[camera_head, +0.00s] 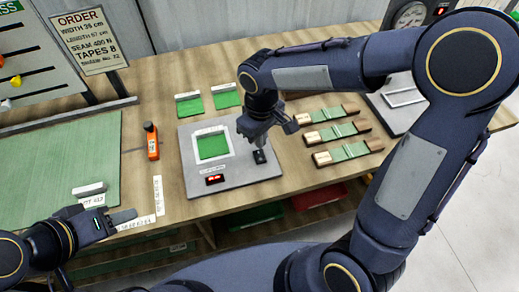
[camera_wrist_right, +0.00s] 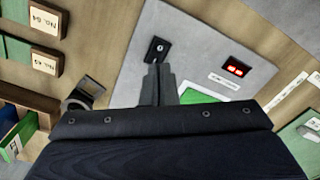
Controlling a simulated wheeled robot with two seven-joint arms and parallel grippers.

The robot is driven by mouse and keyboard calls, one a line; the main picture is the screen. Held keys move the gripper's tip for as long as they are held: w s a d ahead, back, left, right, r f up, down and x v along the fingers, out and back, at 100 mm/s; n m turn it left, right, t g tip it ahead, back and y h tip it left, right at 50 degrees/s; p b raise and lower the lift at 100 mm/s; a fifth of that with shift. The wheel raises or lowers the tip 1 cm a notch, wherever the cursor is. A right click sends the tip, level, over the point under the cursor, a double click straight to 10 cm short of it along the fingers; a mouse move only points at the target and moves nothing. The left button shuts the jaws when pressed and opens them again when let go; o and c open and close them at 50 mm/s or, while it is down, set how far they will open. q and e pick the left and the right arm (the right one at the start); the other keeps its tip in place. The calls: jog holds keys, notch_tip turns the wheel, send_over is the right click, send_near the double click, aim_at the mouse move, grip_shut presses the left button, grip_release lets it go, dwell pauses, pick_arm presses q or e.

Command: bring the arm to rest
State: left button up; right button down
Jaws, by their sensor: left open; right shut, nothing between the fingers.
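My right arm reaches in from the right in the head view. Its gripper (camera_head: 260,146) is shut and empty, pointing down over the grey panel (camera_head: 245,180). The fingertips are close to a black switch (camera_head: 260,157) on that panel; I cannot tell whether they touch it. In the right wrist view the shut fingers (camera_wrist_right: 158,78) point at the same switch (camera_wrist_right: 157,50). My left gripper (camera_head: 128,218) is open and empty at the lower left, near the table's front edge.
The panel has a green square (camera_head: 213,146) and a lit red display (camera_head: 215,180). Several labelled green swatches (camera_head: 348,152) lie to its right. An orange tool (camera_head: 152,142) and a green mat (camera_head: 70,160) are to its left. A dial gauge (camera_head: 410,17) stands at the back right.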

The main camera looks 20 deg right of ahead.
jog(key=shift+r, duration=0.25)
dwell(0.3)
jog(key=s+d+r+m+t+y, duration=0.2)
jog(key=s+d+r+m, duration=0.1)
jog(key=s, duration=0.5)
jog(key=s+d+r+m+t+y, duration=0.1)
jog(key=s+d+r+m+t, duration=0.2)
jog(key=s+d+m, duration=0.2)
jog(key=shift+s+d+r+t+y, duration=0.35)
jog(key=shift+s+d, duration=0.25)
jog(key=shift+s, duration=1)
